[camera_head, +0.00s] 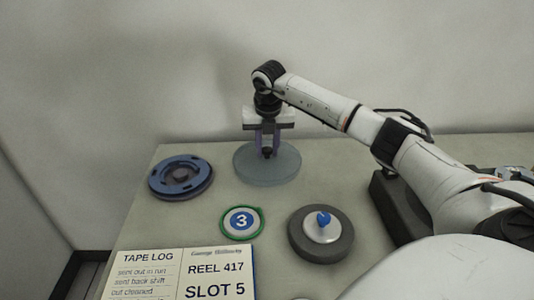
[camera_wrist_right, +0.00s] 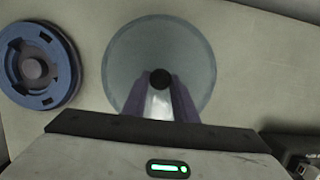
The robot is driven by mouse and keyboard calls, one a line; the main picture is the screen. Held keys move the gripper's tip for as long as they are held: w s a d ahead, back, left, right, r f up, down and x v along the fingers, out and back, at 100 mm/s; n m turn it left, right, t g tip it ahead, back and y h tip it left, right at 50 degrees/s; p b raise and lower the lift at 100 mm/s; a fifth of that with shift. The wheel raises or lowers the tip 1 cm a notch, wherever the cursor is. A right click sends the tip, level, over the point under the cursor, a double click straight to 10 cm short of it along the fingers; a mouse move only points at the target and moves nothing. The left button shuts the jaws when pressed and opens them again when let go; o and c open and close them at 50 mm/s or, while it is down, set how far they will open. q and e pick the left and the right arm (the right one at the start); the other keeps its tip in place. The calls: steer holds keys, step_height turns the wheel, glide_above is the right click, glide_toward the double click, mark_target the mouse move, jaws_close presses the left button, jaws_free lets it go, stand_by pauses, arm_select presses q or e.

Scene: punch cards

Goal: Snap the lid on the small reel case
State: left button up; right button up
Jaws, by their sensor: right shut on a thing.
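A clear, pale blue-grey round lid (camera_head: 250,168) with a small dark knob (camera_head: 267,152) is at the back of the table; it also shows in the right wrist view (camera_wrist_right: 125,60). My right gripper (camera_head: 266,144) points down with its purple fingers shut on the knob, seen close in the wrist view (camera_wrist_right: 160,88). I cannot tell whether the lid touches the surface below it. No separate case shows clearly under it. A dark grey round piece (camera_head: 303,247) with a white disc and a blue knob (camera_head: 323,220) sits at front right. My left gripper is not in view.
A blue slotted reel (camera_head: 190,165) lies at the left, near the table edge. A green-rimmed disc marked 3 (camera_head: 241,221) lies in the middle. A tape log card (camera_head: 185,275) is at the front. A dark block (camera_head: 392,205) stands under my right arm.

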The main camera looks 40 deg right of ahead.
mark_target(267, 148)
steer(key=shift+r+p, duration=1.5)
steer(key=shift+r, duration=0.65)
